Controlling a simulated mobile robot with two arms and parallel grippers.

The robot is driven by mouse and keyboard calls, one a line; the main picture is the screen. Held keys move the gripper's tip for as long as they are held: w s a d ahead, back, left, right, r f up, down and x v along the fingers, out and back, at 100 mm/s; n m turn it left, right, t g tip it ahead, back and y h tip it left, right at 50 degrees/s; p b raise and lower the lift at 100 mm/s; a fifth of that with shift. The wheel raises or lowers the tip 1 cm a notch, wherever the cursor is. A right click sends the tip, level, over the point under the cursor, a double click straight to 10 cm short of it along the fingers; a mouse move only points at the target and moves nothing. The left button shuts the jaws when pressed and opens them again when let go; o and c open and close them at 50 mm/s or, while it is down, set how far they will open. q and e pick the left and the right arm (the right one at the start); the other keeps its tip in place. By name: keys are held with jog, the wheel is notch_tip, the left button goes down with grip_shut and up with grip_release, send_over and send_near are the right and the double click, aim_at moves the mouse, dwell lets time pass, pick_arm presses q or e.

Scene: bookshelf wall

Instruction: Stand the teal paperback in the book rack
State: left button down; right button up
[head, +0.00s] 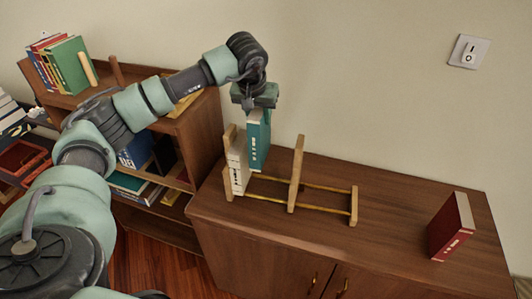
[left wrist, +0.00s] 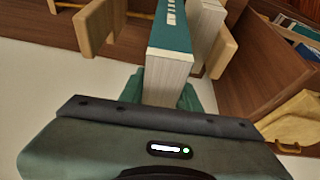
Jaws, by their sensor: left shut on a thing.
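The teal paperback (head: 259,141) hangs upright from my left gripper (head: 255,98), which is shut on its top end. The book is over the left part of the wooden book rack (head: 297,172), just right of a white book (head: 238,164) that stands in the rack. In the left wrist view the teal paperback (left wrist: 171,50) extends away from the gripper (left wrist: 163,95), with the white book (left wrist: 205,30) close beside it. Whether the teal book's lower end touches the rack I cannot tell. My right gripper is not in view.
The rack stands on a brown cabinet top (head: 400,200). A red book (head: 451,226) stands alone at the right. A bookshelf (head: 200,125) with several books is at the left. The rack's right bay is empty. A wall switch (head: 468,51) is at upper right.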

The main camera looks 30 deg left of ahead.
aim_at(261, 151)
pick_arm(q)
notch_tip(261, 151, down, 13)
jog(key=p, duration=0.3)
jog(key=shift+w+f+p, duration=0.1)
jog(key=shift+w+p, duration=0.05)
jog(key=shift+p, duration=0.2)
jog(key=shift+f, duration=0.2)
jog(key=c, duration=1)
grip_release()
